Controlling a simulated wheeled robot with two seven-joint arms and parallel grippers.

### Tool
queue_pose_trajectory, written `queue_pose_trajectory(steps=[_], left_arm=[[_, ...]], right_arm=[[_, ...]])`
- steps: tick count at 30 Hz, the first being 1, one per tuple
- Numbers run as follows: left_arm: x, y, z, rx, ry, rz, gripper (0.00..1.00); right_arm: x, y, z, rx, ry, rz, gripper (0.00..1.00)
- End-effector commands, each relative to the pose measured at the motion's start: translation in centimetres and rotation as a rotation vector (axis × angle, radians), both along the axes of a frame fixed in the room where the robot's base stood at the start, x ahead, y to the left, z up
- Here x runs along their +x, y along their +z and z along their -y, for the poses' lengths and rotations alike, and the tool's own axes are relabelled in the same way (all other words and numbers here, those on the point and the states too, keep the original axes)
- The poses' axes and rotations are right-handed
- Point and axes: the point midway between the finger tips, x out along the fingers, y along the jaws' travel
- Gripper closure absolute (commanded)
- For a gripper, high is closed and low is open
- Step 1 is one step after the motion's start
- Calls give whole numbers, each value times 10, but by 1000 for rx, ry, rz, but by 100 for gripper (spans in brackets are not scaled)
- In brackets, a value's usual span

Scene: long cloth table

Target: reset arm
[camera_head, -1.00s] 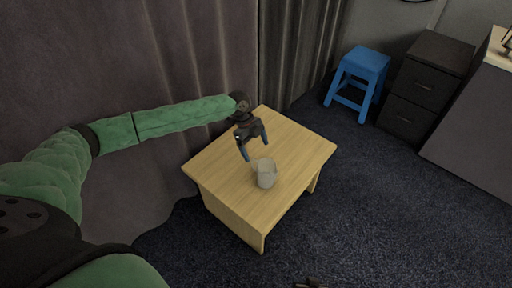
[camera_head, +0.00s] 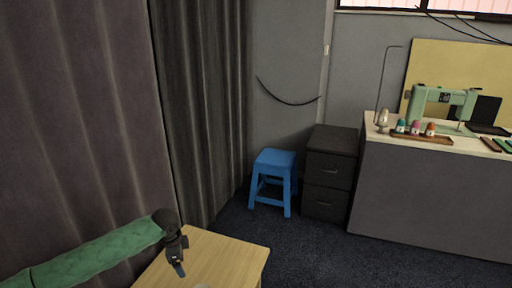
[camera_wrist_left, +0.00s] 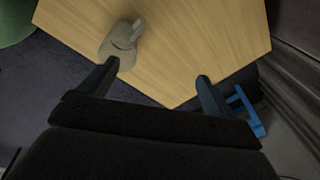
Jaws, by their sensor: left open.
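My left gripper (camera_head: 178,262) is at the lower left of the head view, over the small wooden table (camera_head: 226,262). In the left wrist view its two fingers (camera_wrist_left: 156,82) are spread apart with nothing between them. A grey-white cup (camera_wrist_left: 121,42) stands on the table (camera_wrist_left: 205,40), just beyond the left-hand finger in that view. In the head view only a sliver of the cup's rim (camera_head: 202,286) shows at the bottom edge. My right gripper is not in view.
A blue stool (camera_head: 273,180) and a dark drawer cabinet (camera_head: 329,172) stand behind the table. At right is a long counter (camera_head: 430,200) with a green sewing machine (camera_head: 440,100) and small bottles. Dark carpet between them is clear. A curtain (camera_head: 80,130) hangs at left.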

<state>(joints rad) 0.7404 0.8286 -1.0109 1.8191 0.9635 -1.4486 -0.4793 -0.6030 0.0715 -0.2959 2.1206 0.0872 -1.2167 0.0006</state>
Motion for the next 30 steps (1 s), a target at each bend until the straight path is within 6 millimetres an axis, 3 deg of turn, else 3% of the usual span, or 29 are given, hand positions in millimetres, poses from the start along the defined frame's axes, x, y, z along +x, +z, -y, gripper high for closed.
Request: queue_pose_trajectory(steps=[1,6,15,21,30], left_arm=[[6,18,10,3,25,52,10],[15,69,43,-6,129,211,10],[-12,128,101,-120,316,415,10],[-46,148,123,-215,444,481,10],[-103,153,127,-309,606,497,10]], right_arm=[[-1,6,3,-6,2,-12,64],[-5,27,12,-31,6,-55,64],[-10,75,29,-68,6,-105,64],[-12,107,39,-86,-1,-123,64],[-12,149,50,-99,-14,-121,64]])
